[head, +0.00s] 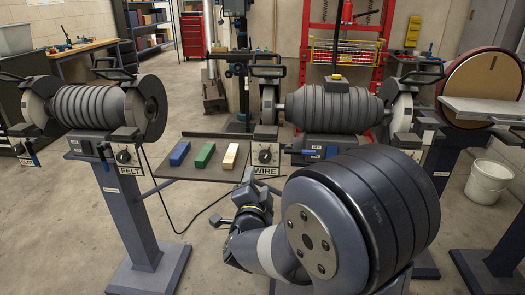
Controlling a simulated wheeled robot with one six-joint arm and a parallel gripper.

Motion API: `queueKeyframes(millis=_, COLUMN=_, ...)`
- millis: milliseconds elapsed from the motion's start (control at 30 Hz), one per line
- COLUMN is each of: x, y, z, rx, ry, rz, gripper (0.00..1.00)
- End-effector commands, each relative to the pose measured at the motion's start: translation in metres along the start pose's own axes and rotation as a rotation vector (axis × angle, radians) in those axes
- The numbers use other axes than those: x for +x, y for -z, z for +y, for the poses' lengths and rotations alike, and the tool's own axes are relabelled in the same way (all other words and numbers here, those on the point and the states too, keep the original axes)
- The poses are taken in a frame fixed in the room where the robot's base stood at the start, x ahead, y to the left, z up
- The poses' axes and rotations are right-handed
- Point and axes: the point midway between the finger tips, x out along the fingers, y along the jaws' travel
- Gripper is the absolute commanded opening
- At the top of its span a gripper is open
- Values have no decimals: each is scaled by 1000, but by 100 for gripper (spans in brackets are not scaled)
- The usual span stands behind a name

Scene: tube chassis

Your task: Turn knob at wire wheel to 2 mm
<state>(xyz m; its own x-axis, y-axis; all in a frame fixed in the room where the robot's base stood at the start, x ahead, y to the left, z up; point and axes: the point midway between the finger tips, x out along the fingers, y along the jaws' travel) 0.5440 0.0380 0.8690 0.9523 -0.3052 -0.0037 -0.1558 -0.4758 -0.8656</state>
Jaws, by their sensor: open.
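The knob at the wire wheel (265,156) is a dark round dial on a pale plate above the "WIRE" label, at the middle of the head view. Its pointer and scale are too small to read. The wire wheel (269,105) sits above it at the left end of the middle grinder, partly covered by its guard. My gripper (250,181) is just below and left of the knob, seen from behind and apart from it as far as I can tell. It is open and nothing shows in it; its fingertips are small and hard to make out.
A similar knob (123,156) labelled "FELT" is on the left grinder. A dark shelf (215,148) with blue, green and cream bars lies between the machines. A disc sander (482,85) and a white bucket (489,182) stand at right. Open floor lies front left.

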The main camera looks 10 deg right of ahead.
Motion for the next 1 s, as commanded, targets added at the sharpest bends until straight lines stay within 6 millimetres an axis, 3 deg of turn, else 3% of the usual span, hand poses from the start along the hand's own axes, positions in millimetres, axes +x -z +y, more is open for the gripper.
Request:
queueKeyframes(millis=167, x=18, y=1, z=1, rx=3, ry=-1, rz=11, gripper=55)
queueKeyframes(millis=600, x=94, y=1, z=0, rx=1, ry=1, rz=7, gripper=55)
queueKeyframes(millis=1000, x=107, y=1, z=0, rx=1, ry=1, rz=5, gripper=55)
